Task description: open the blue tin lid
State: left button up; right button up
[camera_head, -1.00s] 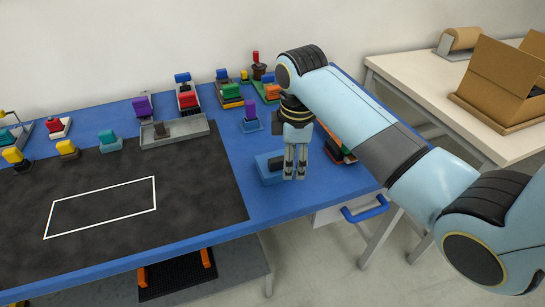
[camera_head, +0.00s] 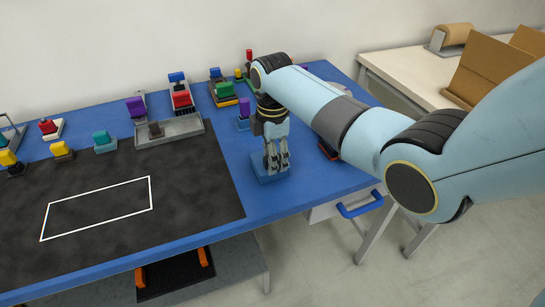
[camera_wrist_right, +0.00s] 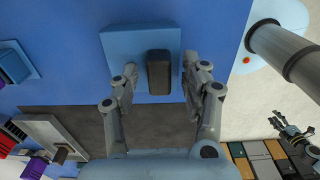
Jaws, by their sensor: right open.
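The blue tin (camera_head: 268,179) is a low, light blue box on the darker blue table, right of the black mat. It also shows in the right wrist view (camera_wrist_right: 122,46), with a dark upright block-shaped handle (camera_wrist_right: 158,72) on top. My right gripper (camera_head: 276,166) points down over the tin. In the wrist view its open fingers (camera_wrist_right: 160,80) stand on either side of the handle, with gaps showing. The lid looks seated; its seam cannot be made out. A gripper that looks like my left one (camera_wrist_right: 290,128) shows small at the lower right of the wrist view.
A grey tray (camera_head: 172,132) and several coloured handled blocks line the back of the table. A purple-handled block (camera_head: 243,112) stands behind the tin. The black mat (camera_head: 195,180) with a white outline is clear. The table's front edge is close to the tin.

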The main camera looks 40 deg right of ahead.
jog(key=shift+f, duration=0.2)
jog(key=shift+c, duration=0.2)
grip_shut()
